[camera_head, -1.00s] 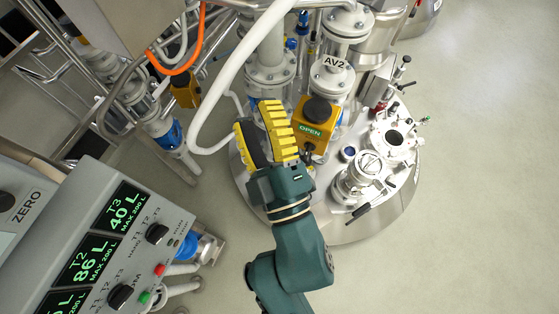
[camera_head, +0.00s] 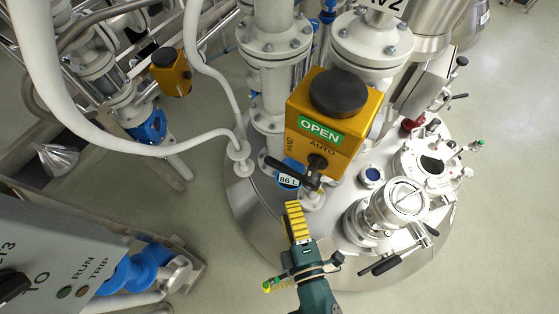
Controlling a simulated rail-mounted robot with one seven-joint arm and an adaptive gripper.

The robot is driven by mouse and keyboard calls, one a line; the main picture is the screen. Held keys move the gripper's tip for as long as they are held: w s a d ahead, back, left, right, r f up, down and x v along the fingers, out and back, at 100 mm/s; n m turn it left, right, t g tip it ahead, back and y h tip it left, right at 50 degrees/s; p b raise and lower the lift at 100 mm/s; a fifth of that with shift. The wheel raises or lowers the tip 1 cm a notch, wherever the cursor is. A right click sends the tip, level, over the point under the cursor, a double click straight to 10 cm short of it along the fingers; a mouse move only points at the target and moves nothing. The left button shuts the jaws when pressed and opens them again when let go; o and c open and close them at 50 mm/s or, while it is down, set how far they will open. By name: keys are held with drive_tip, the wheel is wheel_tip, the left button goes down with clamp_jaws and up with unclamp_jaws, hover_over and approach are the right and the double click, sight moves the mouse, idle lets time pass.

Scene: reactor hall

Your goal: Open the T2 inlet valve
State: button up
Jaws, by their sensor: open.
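A yellow valve actuator box (camera_head: 329,122) with a round black cap (camera_head: 337,93) stands in the middle of the head view. Its green label (camera_head: 320,130) reads OPEN, and AUTO is printed below. A black selector handle (camera_head: 308,173) sticks out from its lower face. A small blue-rimmed display (camera_head: 288,178) reading 86 L is partly behind the handle. My gripper (camera_head: 282,247), with a yellow finger pad, is open and empty below the box, apart from the handle. I cannot tell its exact height.
A round steel vessel lid (camera_head: 251,236) with fittings lies below and right. White pipes (camera_head: 105,140) and a second yellow actuator (camera_head: 171,72) are at upper left. A grey control panel (camera_head: 60,255) fills the lower left. Floor at right is clear.

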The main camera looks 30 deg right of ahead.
sight(277, 166)
drive_tip(key=b+x, duration=0.1)
drive_tip(key=x, duration=1.2)
drive_tip(key=shift+w+d+r, duration=0.1)
drive_tip(key=shift+w+r, duration=0.05)
drive_tip(key=shift+w, duration=0.2)
drive_tip(key=shift+s, duration=0.1)
clamp_jaws()
